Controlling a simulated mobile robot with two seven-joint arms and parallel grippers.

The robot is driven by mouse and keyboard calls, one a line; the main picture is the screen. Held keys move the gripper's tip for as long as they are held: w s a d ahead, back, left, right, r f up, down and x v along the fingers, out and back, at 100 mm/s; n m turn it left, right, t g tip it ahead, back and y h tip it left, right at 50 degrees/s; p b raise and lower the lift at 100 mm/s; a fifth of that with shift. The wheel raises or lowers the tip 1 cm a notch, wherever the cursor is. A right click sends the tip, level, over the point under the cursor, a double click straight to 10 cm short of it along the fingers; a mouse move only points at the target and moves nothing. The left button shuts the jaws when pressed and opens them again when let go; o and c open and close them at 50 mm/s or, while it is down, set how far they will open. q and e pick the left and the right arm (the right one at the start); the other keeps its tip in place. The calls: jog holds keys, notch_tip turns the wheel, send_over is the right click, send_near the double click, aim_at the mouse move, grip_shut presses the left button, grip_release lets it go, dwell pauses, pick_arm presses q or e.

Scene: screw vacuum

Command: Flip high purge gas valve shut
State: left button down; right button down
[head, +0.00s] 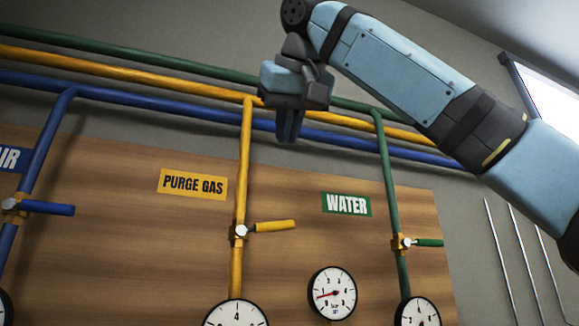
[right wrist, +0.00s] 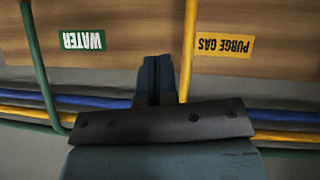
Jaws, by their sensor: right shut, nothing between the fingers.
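The purge gas valve has a yellow lever (head: 272,226) that points right, across the vertical yellow pipe (head: 240,200). Its pivot (head: 240,231) sits on that pipe, below the yellow PURGE GAS sign (head: 193,184). My right gripper (head: 288,138) is shut and empty. It points down, above and slightly right of the lever in the picture, clear of it. In the right wrist view, the shut fingers (right wrist: 156,75) lie between the upside-down WATER sign (right wrist: 82,40) and PURGE GAS sign (right wrist: 223,43); the lever is not seen there. My left gripper is not in view.
A blue lever (head: 48,208) on the air pipe points right at the left. A green lever (head: 428,243) on the water pipe points right. Round gauges (head: 332,293) line the bottom. Horizontal pipes cross behind my right gripper. The wooden panel (head: 300,190) between signs is bare.

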jog(key=p, duration=0.2)
send_over(268, 227)
jog(key=s, duration=0.3)
notch_tip(268, 227, down, 5)
jog(key=f, duration=0.1)
jog(key=w+d+f, duration=0.1)
jog(key=w+f+p, duration=0.1)
jog(key=f, duration=0.1)
jog(key=shift+d+f, duration=0.1)
jog(key=shift+d, duration=0.05)
